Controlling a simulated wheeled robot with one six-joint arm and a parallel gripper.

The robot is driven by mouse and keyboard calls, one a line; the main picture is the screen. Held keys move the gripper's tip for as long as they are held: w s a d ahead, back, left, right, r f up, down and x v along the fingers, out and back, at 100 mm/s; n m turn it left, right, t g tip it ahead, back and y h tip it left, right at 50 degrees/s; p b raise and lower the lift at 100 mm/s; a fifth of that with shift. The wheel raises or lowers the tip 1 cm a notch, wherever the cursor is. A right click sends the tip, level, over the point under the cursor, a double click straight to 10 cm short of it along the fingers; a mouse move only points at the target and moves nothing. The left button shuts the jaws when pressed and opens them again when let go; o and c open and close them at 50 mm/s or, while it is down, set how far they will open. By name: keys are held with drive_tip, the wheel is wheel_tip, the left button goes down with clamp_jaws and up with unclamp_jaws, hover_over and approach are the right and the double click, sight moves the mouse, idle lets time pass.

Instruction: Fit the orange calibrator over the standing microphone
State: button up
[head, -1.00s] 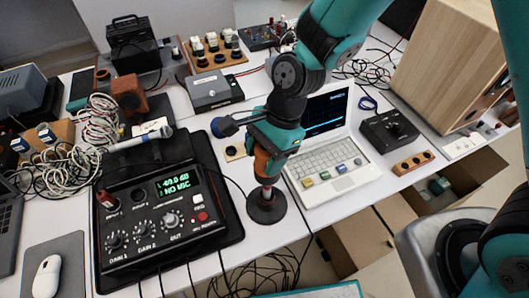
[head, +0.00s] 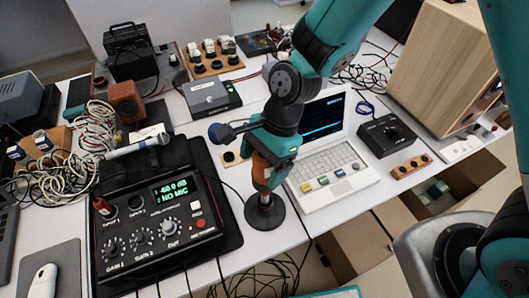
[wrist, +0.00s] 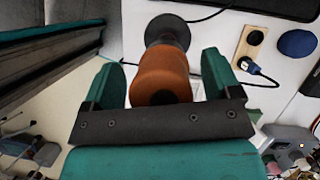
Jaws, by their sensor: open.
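The orange calibrator (head: 261,172) is upright above the round black stand base (head: 265,213), with a short piece of stem showing between them. The microphone's top is not visible, covered by the calibrator or hidden by it. My gripper (head: 270,158) is around the upper part of the calibrator in the head view. In the wrist view, the calibrator (wrist: 163,75) lies between the two teal fingers of my open gripper (wrist: 162,68), with a narrow gap on each side. The black base (wrist: 168,30) shows beyond it.
The black mixer (head: 160,225), its green display reading "NO MIC", is left of the stand. A white laptop (head: 345,190) is close on the right. Cables hang over the table's front edge.

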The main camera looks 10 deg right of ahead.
drive_tip(key=v, duration=1.8)
drive_tip(key=s+d+r+n+t, duration=0.1)
drive_tip(key=s+d+n, duration=0.1)
drive_tip(key=s+n, duration=0.4)
drive_tip(key=s+d+r+n+t, duration=0.1)
drive_tip(key=s+d+r+n, duration=0.1)
drive_tip(key=s+n, duration=0.5)
drive_tip(key=n, duration=0.6)
drive_tip(key=shift+d, duration=0.3)
drive_tip(key=shift+s, duration=0.15)
